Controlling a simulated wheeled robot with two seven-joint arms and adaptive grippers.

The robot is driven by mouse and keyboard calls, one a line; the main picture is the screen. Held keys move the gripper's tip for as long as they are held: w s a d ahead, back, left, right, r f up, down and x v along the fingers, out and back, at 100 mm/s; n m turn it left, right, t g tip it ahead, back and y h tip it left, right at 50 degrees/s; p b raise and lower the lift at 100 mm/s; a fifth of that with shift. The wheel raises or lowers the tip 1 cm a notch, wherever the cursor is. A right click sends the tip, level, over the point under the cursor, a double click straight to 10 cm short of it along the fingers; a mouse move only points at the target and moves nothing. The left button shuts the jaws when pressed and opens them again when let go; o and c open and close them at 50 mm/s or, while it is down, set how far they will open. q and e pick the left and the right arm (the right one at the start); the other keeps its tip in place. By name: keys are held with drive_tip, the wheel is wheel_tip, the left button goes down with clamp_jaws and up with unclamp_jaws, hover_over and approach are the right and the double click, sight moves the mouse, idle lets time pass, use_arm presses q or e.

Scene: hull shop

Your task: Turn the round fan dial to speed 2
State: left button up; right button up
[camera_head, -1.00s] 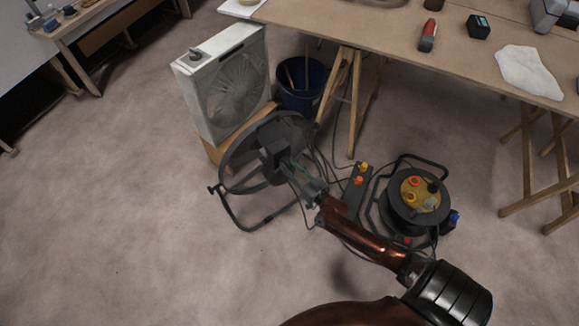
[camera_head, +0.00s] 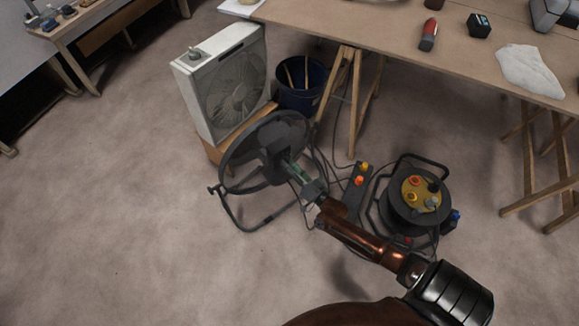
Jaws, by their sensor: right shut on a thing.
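The round floor fan (camera_head: 227,172) is dark grey and stands tilted on a tube stand on the floor, with its motor housing towards me. My right gripper (camera_head: 292,168) reaches in from the lower right, its fingers at the rear of the housing. It is shut on what seems to be the round fan's dial, which the fingers hide. I cannot read the dial's setting. My left gripper is not in view.
A white box fan (camera_head: 203,101) with its own top knob (camera_head: 195,56) stands behind on a wooden support. A blue bucket (camera_head: 309,97), a cable reel (camera_head: 387,215) and a power strip (camera_head: 353,190) are close. A workbench (camera_head: 385,46) is behind; the left floor is clear.

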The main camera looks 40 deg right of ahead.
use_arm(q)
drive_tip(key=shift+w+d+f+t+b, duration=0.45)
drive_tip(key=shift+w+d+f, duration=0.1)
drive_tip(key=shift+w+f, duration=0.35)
use_arm(e)
drive_tip(key=shift+f+m+h, duration=0.1)
drive_tip(key=shift+m+h, duration=0.15)
drive_tip(key=shift+m, duration=2.75)
drive_tip(key=shift+f+m+h, duration=0.1)
drive_tip(key=shift+m+h, duration=0.15)
drive_tip(key=shift+m, duration=3.05)
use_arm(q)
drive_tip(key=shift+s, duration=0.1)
use_arm(e)
drive_tip(key=o, duration=1.1)
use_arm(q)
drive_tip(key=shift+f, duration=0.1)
use_arm(e)
drive_tip(key=shift+o, duration=0.2)
drive_tip(key=shift+s+a, duration=0.1)
drive_tip(key=s+a, duration=0.1)
drive_tip(key=s, duration=1)
drive_tip(key=shift+s+f, duration=0.35)
drive_tip(key=shift+s, duration=0.05)
